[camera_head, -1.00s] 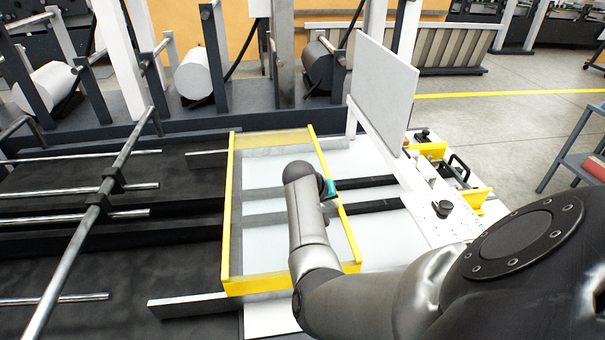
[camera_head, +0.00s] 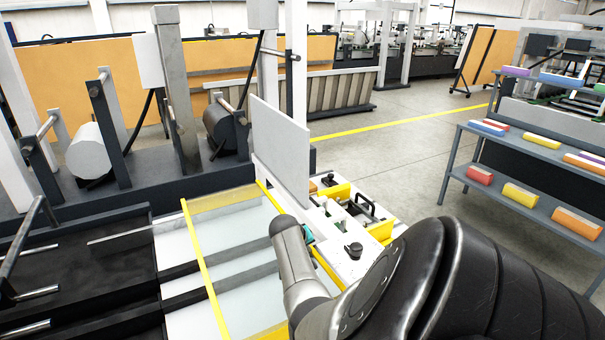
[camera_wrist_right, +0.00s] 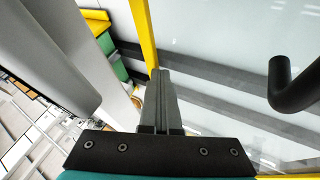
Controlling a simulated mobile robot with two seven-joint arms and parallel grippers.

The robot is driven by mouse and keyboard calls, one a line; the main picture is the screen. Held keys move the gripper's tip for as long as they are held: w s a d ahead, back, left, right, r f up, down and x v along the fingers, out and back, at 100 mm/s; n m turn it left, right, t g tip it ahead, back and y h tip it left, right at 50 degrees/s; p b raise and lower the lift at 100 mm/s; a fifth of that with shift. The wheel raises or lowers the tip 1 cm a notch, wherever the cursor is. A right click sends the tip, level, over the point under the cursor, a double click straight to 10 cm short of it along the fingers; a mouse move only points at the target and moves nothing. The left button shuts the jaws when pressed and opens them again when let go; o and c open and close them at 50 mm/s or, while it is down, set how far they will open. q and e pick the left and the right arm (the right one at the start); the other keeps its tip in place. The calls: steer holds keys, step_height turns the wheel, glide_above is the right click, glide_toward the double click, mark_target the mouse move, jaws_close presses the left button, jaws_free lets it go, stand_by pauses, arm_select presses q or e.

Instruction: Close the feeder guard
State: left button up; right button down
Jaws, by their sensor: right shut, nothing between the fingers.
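The feeder guard (camera_head: 207,272) is a clear panel in a yellow frame. It lies low and roughly flat over the white feeder bed; I cannot tell whether it rests fully down. My right arm covers part of its right side. My right gripper (camera_wrist_right: 160,82) is shut and empty, with its fingertips beside a yellow frame bar in the wrist view. In the head view the wrist hides the fingers, and only a teal part (camera_head: 308,234) shows near the right bar. A black bent handle (camera_wrist_right: 294,88) stands on the clear panel, apart from the fingers. My left gripper is out of view.
An upright grey plate (camera_head: 281,150) stands just behind the guard's right side. A white side plate with a black knob (camera_head: 353,250) and yellow blocks lies to the right. A shelf (camera_head: 520,195) with coloured boxes stands farther right. Open floor lies between.

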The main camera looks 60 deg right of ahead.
steer(key=shift+s, duration=0.1)
steer(key=shift+a+r, duration=0.15)
steer(key=shift+r, duration=0.1)
steer(key=p+v, duration=0.3)
steer(key=v, duration=1.1)
steer(key=shift+a+r, duration=0.2)
steer(key=shift+r, duration=0.05)
steer(key=shift+a, duration=0.1)
